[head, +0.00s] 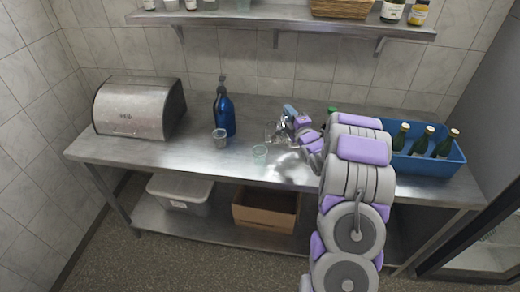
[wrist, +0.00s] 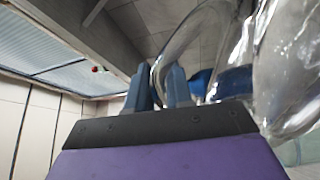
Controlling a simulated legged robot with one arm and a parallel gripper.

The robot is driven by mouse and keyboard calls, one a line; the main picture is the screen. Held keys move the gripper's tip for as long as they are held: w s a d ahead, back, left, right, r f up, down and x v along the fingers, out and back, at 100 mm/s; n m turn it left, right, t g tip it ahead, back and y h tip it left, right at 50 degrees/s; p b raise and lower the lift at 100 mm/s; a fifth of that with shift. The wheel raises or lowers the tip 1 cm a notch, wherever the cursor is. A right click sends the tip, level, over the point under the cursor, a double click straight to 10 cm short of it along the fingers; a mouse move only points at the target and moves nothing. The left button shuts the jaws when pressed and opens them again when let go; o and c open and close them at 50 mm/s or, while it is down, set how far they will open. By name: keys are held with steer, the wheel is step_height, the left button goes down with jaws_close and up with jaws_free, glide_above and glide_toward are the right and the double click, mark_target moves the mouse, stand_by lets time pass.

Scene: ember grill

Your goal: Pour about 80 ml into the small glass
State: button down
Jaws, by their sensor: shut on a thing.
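My gripper (head: 291,112) is over the middle of the steel counter, its blue fingers showing in the wrist view (wrist: 158,88). It is shut on the handle of a clear glass jug (wrist: 290,65), whose handle loops past the fingertips. In the head view the jug is faint against the steel, so its tilt and liquid level are hard to tell. I see no stream between jug and glass.
A steel bread bin (head: 128,108) is at the left. A blue crate (head: 428,163) with several green bottles is at the right, partly behind my arm. A shelf (head: 280,21) hangs above.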

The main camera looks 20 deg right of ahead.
steer(key=shift+a+r+n, duration=0.55)
steer(key=shift+r+n, duration=0.1)
steer(key=shift+n, duration=0.05)
stand_by(2.2)
steer(key=d+f+m, duration=0.1)
steer(key=d+m+p, duration=0.1)
steer(key=m, duration=0.1)
steer(key=shift+d+f, duration=0.4)
steer(key=shift+d+r+m+h+p, duration=0.15)
steer(key=shift+d+m+p, duration=0.2)
steer(key=shift+m+p, duration=0.2)
steer(key=shift+d+m+h+p, duration=0.15)
steer(key=shift+d+m+p, duration=0.15)
steer(key=shift+m+p, duration=0.25)
steer(key=shift+d+m, duration=0.25)
steer(key=shift+m, duration=0.25)
steer(key=shift+d+f+m+p, duration=0.4)
steer(key=shift+d+m+p, duration=0.2)
steer(key=shift+m, duration=0.2)
steer(key=shift+d, duration=0.15)
